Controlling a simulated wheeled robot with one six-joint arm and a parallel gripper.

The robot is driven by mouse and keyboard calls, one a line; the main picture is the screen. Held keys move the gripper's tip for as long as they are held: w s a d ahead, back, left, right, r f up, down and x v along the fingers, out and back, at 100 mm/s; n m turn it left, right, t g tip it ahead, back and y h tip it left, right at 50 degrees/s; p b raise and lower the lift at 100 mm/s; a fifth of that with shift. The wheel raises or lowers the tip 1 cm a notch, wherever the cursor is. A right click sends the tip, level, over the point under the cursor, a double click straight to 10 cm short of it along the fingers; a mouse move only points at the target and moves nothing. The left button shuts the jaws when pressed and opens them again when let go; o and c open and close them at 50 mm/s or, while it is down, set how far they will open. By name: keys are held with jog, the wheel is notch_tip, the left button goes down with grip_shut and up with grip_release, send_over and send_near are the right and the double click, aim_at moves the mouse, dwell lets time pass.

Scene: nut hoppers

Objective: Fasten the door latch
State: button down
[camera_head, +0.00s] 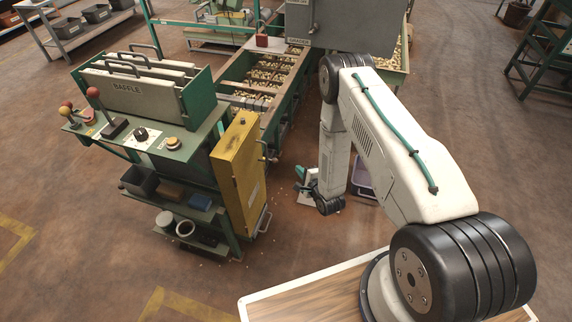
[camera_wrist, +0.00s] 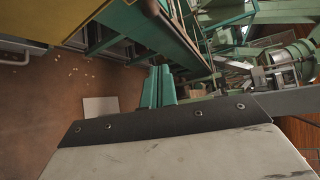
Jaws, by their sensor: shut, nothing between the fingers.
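The yellow door (camera_head: 236,178) stands at the right end of the green control bench. Small dark fittings (camera_head: 264,150) show on its right edge; which one is the latch I cannot tell. A pale bar handle (camera_head: 264,220) is low on that side. My gripper (camera_head: 299,179) is to the right of the door, apart from it, partly hidden by my arm. In the wrist view its two teal fingers (camera_wrist: 159,86) are together with nothing between them. A yellow panel (camera_wrist: 45,18), probably the door, and a grey bar (camera_wrist: 14,54) show at upper left there.
The bench (camera_head: 165,140) carries the baffle box (camera_head: 130,95), knobs and levers. Shelves below hold bins and cups. Behind are hopper troughs of nuts (camera_head: 268,75). A purple-grey bin (camera_head: 364,178) is behind my arm. Brown floor is open between door and arm.

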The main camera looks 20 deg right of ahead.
jog(key=x, duration=1)
jog(key=shift+s+a+r, duration=0.25)
jog(key=shift+s+a, duration=0.05)
jog(key=shift+a, duration=0.3)
jog(key=shift+s+a+r, duration=0.2)
jog(key=shift+s+a, duration=0.1)
jog(key=shift+a, duration=0.25)
jog(key=shift+s+a+r, duration=0.25)
jog(key=shift+a, duration=0.35)
